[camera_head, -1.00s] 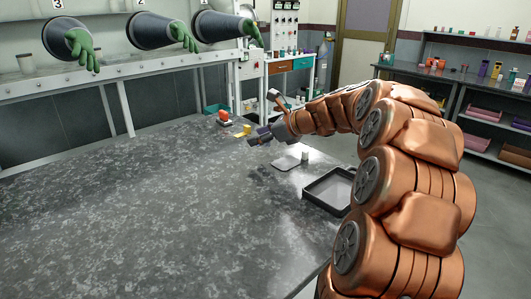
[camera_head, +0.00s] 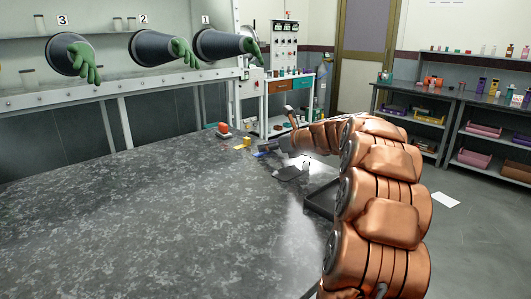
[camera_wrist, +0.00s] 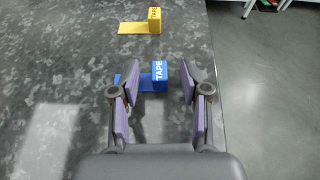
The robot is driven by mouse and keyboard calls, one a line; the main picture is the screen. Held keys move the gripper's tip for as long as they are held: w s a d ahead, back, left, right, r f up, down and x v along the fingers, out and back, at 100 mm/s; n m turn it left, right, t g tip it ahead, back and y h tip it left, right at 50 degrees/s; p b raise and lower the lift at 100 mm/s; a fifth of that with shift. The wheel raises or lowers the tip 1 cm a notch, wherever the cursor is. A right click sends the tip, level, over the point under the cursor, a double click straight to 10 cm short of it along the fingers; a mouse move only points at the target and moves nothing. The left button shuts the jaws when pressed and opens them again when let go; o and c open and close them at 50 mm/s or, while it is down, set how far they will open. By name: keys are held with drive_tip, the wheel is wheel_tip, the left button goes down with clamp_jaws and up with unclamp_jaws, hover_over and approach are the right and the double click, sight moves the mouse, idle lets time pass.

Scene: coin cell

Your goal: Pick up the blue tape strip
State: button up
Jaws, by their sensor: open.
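The blue tape strip (camera_wrist: 151,77) shows in the wrist view as a blue upright block marked "TAPE" with a flat blue tab running left from it on the dark mottled table. My gripper (camera_wrist: 152,72) is open, with one purple-padded finger on each side of the strip. The block is near the right finger, and the tab reaches past the left finger. I cannot tell whether the fingers touch it. In the head view, my gripper (camera_head: 268,148) is low over the table's far right part, with a small bit of the blue strip (camera_head: 260,154) showing beside it.
A similar yellow tape strip (camera_wrist: 140,26) lies beyond the blue one. A red-orange object (camera_head: 223,128) stands farther back on the table. A dark tray (camera_head: 320,198) is at the table's right edge, partly behind my arm. The table's left and middle are clear.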

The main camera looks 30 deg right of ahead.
drive_tip(key=shift+w, duration=0.3)
drive_tip(key=c, duration=0.8)
drive_tip(key=shift+r, duration=0.1)
drive_tip(key=shift+c, duration=0.2)
